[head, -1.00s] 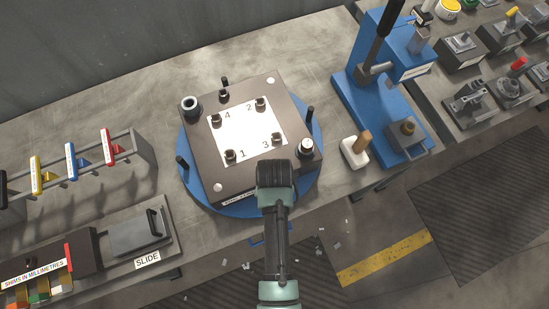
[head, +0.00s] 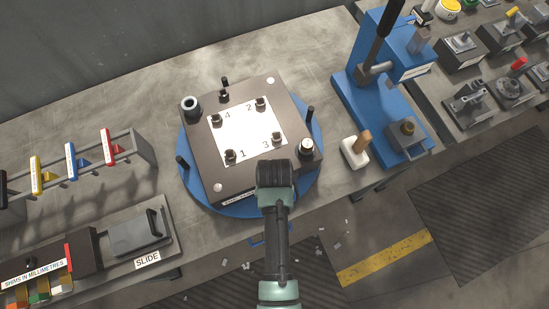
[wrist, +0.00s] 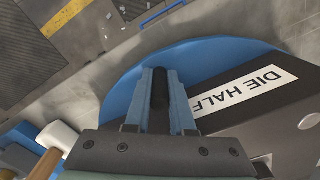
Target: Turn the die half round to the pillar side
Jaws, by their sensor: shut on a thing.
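The dark square die half (head: 205,135) lies on a round blue turntable (head: 190,190) on the bench. Its white top plate (head: 246,130) carries numbers 1 to 4 with a black clamp by each. Black upright pegs stand around the turntable rim, one at the left (head: 182,162) and one at the right (head: 310,114). My gripper (wrist: 160,80) is at the near rim, shut on a black peg (wrist: 160,98) between its fingers. The DIE HALF label (wrist: 247,90) is on the side beside it. In the head view my wrist hides the fingers and this peg.
A blue press (head: 375,100) and a wooden-handled white block (head: 354,151) stand right of the turntable. A shim rack (head: 130,150) and a slide fixture (head: 142,235) are at the left. Bare bench lies behind the turntable.

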